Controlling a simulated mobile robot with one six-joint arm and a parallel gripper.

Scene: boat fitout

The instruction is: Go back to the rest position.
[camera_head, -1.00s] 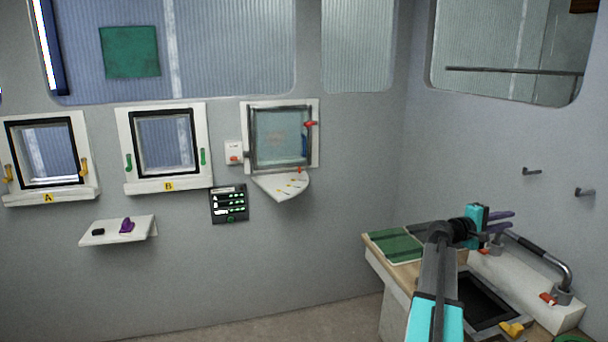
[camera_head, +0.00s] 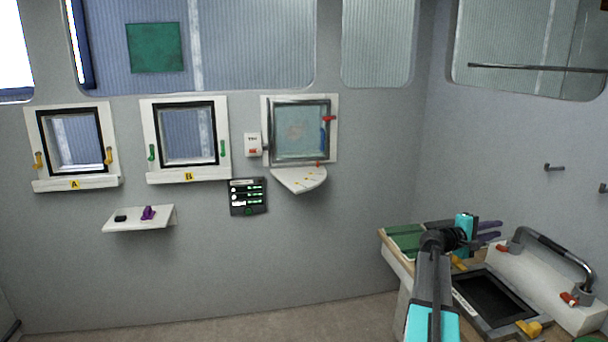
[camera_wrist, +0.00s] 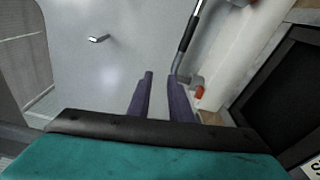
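My gripper (camera_head: 494,231) is at the right in the head view, above the counter (camera_head: 392,262) and near the grey bent handrail (camera_head: 555,250). Its two purple fingers stand apart with nothing between them. In the wrist view the fingers (camera_wrist: 160,85) also show a gap, with grey wall behind it. The handrail's bar (camera_wrist: 188,35) passes just right of the fingers in that view. My arm reaches forward from the bottom of the head view.
The counter carries a green panel (camera_head: 405,240), a dark framed hatch (camera_head: 490,297) and a yellow latch (camera_head: 530,327). Hooks (camera_head: 553,168) stick out of the right wall. A small shelf (camera_head: 125,225) juts from the back wall. Floor (camera_head: 240,322) left of the counter is clear.

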